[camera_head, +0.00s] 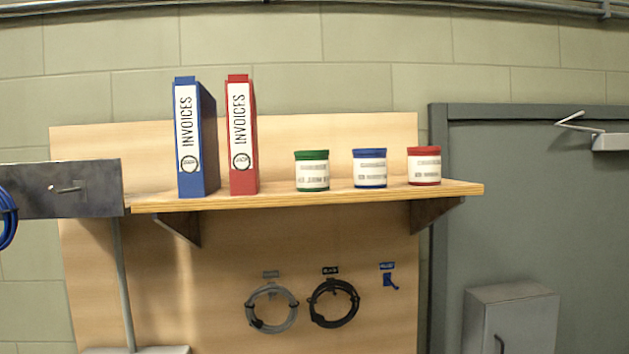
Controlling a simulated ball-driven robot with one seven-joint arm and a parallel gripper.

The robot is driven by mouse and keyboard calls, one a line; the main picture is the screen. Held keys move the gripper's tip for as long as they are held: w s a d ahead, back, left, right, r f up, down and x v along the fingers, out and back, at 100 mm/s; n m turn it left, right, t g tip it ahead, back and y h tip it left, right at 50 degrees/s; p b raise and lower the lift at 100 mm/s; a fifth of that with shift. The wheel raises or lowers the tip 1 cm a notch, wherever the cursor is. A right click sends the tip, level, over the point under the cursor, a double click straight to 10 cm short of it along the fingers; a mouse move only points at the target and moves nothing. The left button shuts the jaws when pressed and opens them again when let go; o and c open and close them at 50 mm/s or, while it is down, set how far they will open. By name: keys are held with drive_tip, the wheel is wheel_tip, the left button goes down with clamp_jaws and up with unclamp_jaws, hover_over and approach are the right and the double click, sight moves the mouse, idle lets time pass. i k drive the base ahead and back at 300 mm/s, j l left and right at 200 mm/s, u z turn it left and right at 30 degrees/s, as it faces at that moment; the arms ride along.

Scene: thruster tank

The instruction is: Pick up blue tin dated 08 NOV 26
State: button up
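A blue tin (370,169) with a white label stands upright on a wooden wall shelf (300,197), between a green tin (312,171) on its left and a red tin (424,166) on its right. The print on the tin labels is too small and blurred to read, so I cannot tell the date on the blue tin. The tins stand apart from each other with small gaps. My gripper is not in view.
A blue binder (194,138) and a red binder (241,136), both labelled INVOICES, stand left of the tins. A grey cable coil (271,308) and a black one (333,303) hang below. A metal panel (62,189) adjoins the shelf's left end; a grey door (540,220) is right.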

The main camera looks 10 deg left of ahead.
sight(370, 164)
drive_tip(key=l+u, duration=0.25)
drive_tip(key=l, duration=0.55)
drive_tip(key=l+u, duration=0.25)
drive_tip(key=l, duration=0.55)
